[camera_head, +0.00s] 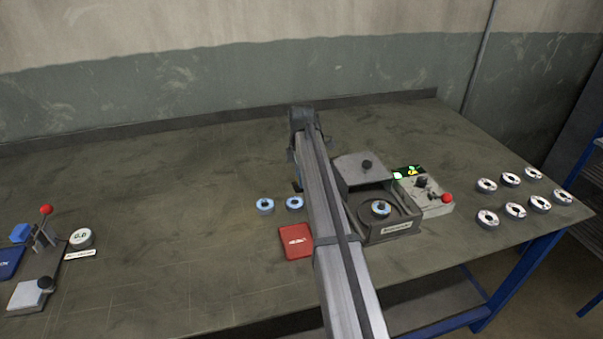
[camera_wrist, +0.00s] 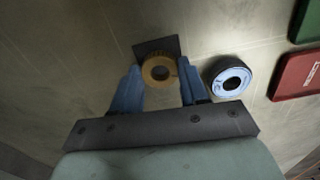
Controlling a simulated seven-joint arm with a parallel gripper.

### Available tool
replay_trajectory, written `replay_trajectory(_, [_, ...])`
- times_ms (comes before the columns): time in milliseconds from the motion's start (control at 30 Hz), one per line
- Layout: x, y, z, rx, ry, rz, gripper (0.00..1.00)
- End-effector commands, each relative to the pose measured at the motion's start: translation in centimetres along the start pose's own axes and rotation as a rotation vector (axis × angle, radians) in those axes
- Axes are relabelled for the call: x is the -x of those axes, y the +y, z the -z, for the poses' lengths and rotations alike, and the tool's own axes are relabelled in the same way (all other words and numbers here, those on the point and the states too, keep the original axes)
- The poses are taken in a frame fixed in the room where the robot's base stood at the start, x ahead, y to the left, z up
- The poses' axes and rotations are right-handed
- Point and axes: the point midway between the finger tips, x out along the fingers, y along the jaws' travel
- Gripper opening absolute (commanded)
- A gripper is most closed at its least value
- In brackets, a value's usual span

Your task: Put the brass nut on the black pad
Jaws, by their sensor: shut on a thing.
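The brass nut (camera_wrist: 158,71) is a golden ring between the two blue fingers of my gripper (camera_wrist: 160,74) in the wrist view. My gripper is shut on it. The black pad (camera_wrist: 152,47) is a dark square just beyond the nut. The nut covers part of its near edge in the picture. I cannot tell whether the nut touches the pad or is held above it. In the head view my arm hides the nut, and only a dark sliver, perhaps the pad, shows beside the arm.
A blue-and-white disc (camera_wrist: 229,80) lies close to the right finger. A red case (camera_head: 296,242) and a machine with a grey lid (camera_head: 362,170) stand near my arm. Several discs (camera_head: 514,210) lie at the right. The table left of the arm is largely clear.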

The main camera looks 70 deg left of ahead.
Motion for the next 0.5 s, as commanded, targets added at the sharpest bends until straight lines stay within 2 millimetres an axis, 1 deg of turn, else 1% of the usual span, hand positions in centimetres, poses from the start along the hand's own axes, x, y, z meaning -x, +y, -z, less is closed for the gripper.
replay_trajectory(267, [-0.08,0.0,0.0,0.0,0.0,0.0,0.1])
replay_trajectory(500, [-0.61,-0.01,-0.01,0.0,0.0,0.0,0.1])
